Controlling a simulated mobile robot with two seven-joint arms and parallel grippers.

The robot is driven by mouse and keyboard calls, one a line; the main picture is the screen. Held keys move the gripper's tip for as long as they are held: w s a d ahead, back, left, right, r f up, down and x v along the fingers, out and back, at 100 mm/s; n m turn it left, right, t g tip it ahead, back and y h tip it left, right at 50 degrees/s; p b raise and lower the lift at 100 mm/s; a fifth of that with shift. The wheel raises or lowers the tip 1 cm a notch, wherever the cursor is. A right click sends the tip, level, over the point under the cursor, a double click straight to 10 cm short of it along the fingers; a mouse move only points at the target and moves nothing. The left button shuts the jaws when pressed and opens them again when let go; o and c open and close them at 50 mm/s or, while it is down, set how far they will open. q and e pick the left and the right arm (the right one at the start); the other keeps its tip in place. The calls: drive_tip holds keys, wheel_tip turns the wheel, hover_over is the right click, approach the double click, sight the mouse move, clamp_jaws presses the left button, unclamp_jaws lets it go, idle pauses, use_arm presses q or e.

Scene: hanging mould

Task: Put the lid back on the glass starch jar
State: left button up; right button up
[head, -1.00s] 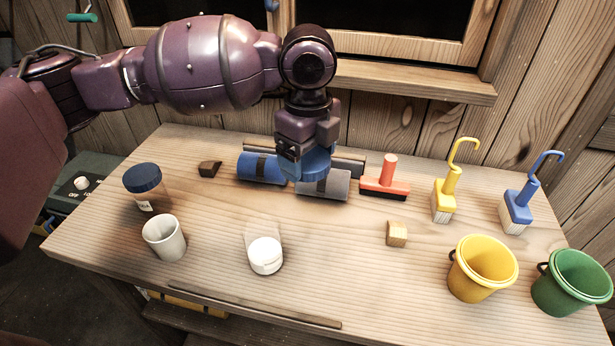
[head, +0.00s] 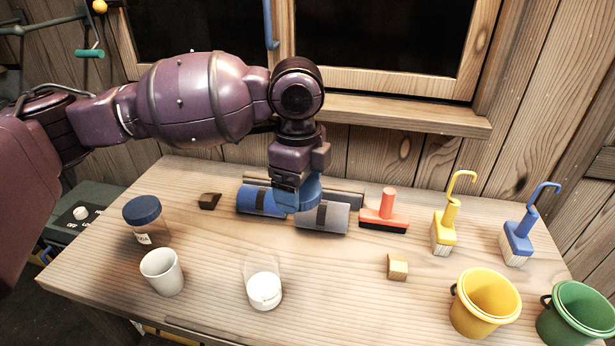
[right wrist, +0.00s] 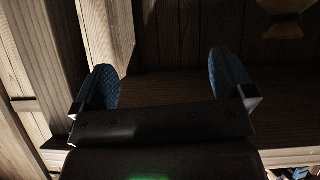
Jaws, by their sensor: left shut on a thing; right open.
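The glass starch jar (head: 264,283) stands open near the front middle of the table, with white contents low in its clear walls. My left gripper (head: 297,188) is shut on a blue lid (head: 306,196). It holds the lid behind and slightly right of the jar, apart from it, in front of the fabric rolls in the picture. The gripper's fingertips are mostly hidden by its body and the lid. My right gripper (right wrist: 170,82) shows only in the right wrist view, open and empty, with wooden boards beyond it.
Blue (head: 254,200) and grey (head: 330,218) rolls lie behind. A red-handled squeegee (head: 385,214), wooden block (head: 397,267), brushes and buckets occupy the right.

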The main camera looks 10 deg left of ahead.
use_arm(q)
drive_tip(key=s+a+f+n, duration=0.1)
drive_tip(key=a+f+n, duration=0.2)
drive_tip(key=n, duration=0.7)
drive_tip(key=s+a+f+n, duration=0.1)
drive_tip(key=a+f+n, duration=0.2)
drive_tip(key=a+n, duration=0.3)
drive_tip(key=n, duration=0.4)
drive_tip(key=shift+s+f, duration=0.3)
drive_tip(key=shift+s, duration=0.05)
